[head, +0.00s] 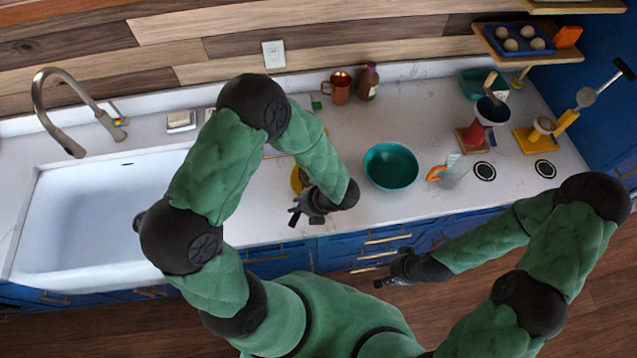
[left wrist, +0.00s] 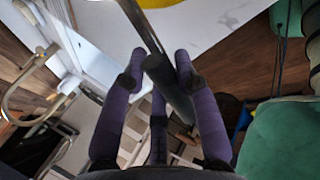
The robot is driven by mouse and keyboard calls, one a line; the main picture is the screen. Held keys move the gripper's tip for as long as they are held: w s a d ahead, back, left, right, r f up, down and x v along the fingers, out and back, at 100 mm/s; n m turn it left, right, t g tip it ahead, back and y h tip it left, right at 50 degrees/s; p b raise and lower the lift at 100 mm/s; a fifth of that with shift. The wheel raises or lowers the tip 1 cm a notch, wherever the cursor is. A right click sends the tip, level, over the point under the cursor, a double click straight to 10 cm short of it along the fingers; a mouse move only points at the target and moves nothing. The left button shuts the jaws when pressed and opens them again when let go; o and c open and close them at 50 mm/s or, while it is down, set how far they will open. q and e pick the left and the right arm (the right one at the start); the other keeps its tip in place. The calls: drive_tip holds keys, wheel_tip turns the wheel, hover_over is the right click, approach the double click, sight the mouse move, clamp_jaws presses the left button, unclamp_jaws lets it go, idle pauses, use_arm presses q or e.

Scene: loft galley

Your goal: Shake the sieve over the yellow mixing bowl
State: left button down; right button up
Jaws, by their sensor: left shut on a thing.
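My left gripper (head: 302,215) is over the counter's front edge, just in front of the yellow mixing bowl (head: 296,181). Only a small yellow part of the bowl shows beside my left arm; the rest is hidden. In the left wrist view, the purple fingers of this gripper (left wrist: 165,75) are shut on a dark handle (left wrist: 168,88) with a metal rod, which looks like the sieve's. The sieve's basket cannot be made out in either view. My right gripper (head: 385,280) is low in front of the blue cabinets, away from the counter; its jaw opening is unclear.
A teal bowl (head: 391,167) stands right of my left gripper, with an orange-handled grater (head: 452,172) beyond it. A copper mug (head: 340,88) and a brown bottle (head: 368,82) stand at the back. The white sink (head: 95,215) and tap (head: 45,105) are at left.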

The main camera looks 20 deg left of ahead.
use_arm(q)
drive_tip(key=shift+d+p, duration=0.1)
drive_tip(key=shift+p, duration=1.1)
idle(0.6)
